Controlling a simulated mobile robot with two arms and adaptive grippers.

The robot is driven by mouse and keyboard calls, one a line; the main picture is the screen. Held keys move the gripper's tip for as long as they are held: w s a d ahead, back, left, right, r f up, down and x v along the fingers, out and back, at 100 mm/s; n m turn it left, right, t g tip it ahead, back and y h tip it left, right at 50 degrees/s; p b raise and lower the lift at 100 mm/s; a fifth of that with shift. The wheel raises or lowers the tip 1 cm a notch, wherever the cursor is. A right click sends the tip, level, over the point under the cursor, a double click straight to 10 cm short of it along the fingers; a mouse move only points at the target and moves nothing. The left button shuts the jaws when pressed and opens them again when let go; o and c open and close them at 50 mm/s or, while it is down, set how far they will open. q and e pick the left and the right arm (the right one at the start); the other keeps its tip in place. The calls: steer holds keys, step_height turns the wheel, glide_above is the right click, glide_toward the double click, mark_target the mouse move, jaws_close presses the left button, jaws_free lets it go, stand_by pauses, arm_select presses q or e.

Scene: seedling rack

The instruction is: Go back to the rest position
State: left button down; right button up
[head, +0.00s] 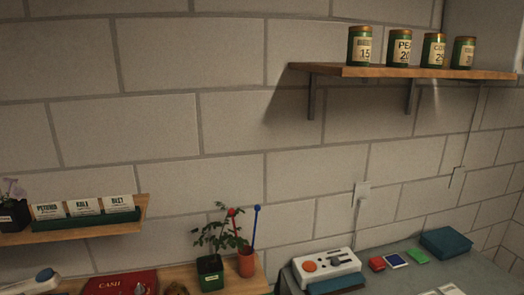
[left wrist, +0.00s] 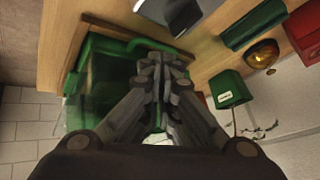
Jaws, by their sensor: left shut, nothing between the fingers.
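My left gripper (left wrist: 161,66) shows in the left wrist view. Its dark fingers are closed together with nothing between them. It is in front of a green, box-like object (left wrist: 92,82) near the edge of the wooden table (left wrist: 112,14). Whether the fingers touch the green object I cannot tell. Neither gripper shows in the head view, and my right gripper is in no view.
A green pot (head: 210,273), a terracotta pot (head: 246,262) and a red cash box (head: 121,283) stand on the table. A shelf (head: 412,72) with labelled tins is above right. A seed-packet shelf (head: 90,232) is at left.

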arm_select(q)
steer(key=s+a+f+n+g+y, duration=0.15)
steer(key=s+n, duration=0.25)
steer(key=s, duration=0.6)
steer(key=s+a+n+g+y, duration=0.1)
steer(key=s+a+n+g, duration=0.15)
steer(key=s, duration=0.75)
step_height(320, 180, down, 34)
steer(key=s+g+b, duration=0.1)
steer(key=s+b, duration=0.1)
steer(key=b, duration=0.5)
steer(key=s+a+f+b, duration=0.1)
steer(key=s+f+b, duration=0.2)
steer(key=s+f, duration=0.5)
steer(key=s+a+f+g+b, duration=0.1)
steer(key=s+f+b, duration=0.2)
steer(key=s+f, duration=0.5)
step_height(320, 180, down, 5)
steer(key=shift+s+a+f, duration=0.1)
steer(key=shift+s+a, duration=0.05)
steer(key=shift+a, duration=0.2)
